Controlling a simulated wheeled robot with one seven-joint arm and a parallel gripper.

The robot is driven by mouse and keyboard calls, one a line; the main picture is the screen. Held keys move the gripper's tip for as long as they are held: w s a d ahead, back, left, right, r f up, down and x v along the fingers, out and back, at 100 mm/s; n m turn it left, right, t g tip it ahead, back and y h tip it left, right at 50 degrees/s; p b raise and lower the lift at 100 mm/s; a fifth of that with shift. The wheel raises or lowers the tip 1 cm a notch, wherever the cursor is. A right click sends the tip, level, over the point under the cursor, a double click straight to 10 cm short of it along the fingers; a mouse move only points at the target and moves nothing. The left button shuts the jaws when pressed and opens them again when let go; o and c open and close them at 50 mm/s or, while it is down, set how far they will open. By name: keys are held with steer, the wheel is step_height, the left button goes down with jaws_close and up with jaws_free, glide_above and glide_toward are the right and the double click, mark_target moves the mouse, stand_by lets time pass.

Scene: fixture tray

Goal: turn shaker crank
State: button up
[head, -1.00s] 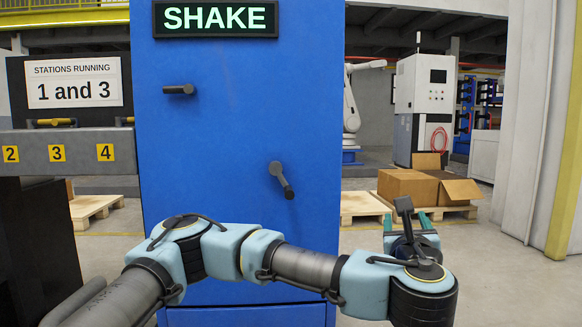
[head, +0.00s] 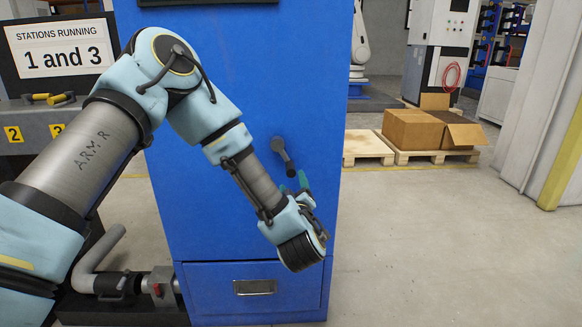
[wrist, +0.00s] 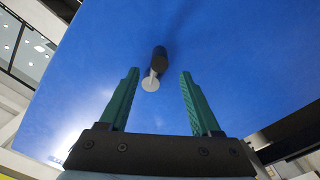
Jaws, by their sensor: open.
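The shaker crank (head: 283,154) is a dark grey arm with a grip on the front of the tall blue cabinet (head: 310,80). Its arm points down and slightly right. My gripper (head: 301,181) is just below the crank in the head view, with its green fingers pointing up. In the wrist view the crank (wrist: 157,65) shows end-on, with its pale round end between and around the tips of my spread fingers (wrist: 159,73). The gripper is open and holds nothing. I cannot tell whether the crank's grip is within the fingers' reach.
A drawer with a handle (head: 254,287) is low on the cabinet. A sign (head: 62,48) reading "Stations running 1 and 3" stands at left. Open cardboard boxes (head: 412,130) lie on a pallet at right. The floor right of the cabinet is clear.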

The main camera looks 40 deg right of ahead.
mark_target(291, 174)
steer(key=p+x, duration=0.1)
steer(key=x, duration=0.7)
jaws_close()
stand_by(0.4)
stand_by(0.9)
